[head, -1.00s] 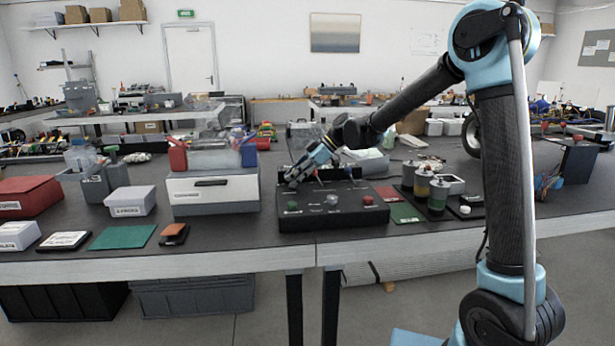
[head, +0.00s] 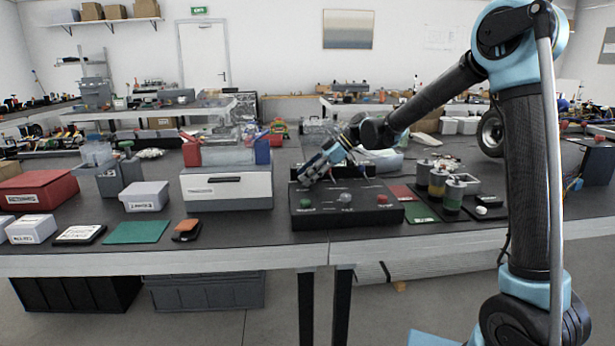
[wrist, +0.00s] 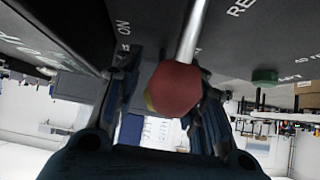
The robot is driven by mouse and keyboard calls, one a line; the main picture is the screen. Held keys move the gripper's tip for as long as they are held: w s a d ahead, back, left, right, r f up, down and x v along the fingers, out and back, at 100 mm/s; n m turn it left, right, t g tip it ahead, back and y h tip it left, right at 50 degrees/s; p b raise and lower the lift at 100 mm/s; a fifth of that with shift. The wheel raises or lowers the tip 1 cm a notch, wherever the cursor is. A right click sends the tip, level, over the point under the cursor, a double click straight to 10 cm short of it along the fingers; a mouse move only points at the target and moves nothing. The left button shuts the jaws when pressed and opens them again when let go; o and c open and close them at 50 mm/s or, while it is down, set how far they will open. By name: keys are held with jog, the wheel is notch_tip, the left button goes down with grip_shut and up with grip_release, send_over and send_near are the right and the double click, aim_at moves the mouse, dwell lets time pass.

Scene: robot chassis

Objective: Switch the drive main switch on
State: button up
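The black control console (head: 345,217) stands near the front edge of the table in the head view. My gripper (head: 307,178) points down at the console's back left. In the wrist view a lever with a metal stem and a red knob (wrist: 173,88) stands between the fingers of my gripper (wrist: 163,78). The fingers are apart, one on each side of the knob, with a narrow gap on the left; contact on the right cannot be told. The panel has an ON label (wrist: 124,28) by the left finger. The lever's base is out of view.
The console top carries a green button (head: 305,204), a grey knob (head: 345,197) and a red button (head: 382,199). In the wrist view a green knob (wrist: 264,76) is at the right. A grey case (head: 228,190) stands left of the console, and several cylinders (head: 437,183) stand right.

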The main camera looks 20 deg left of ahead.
jog(key=shift+w+d+r, duration=0.1)
jog(key=shift+d, duration=0.05)
jog(key=v, duration=1.1)
jog(key=shift+w+d+r, duration=0.15)
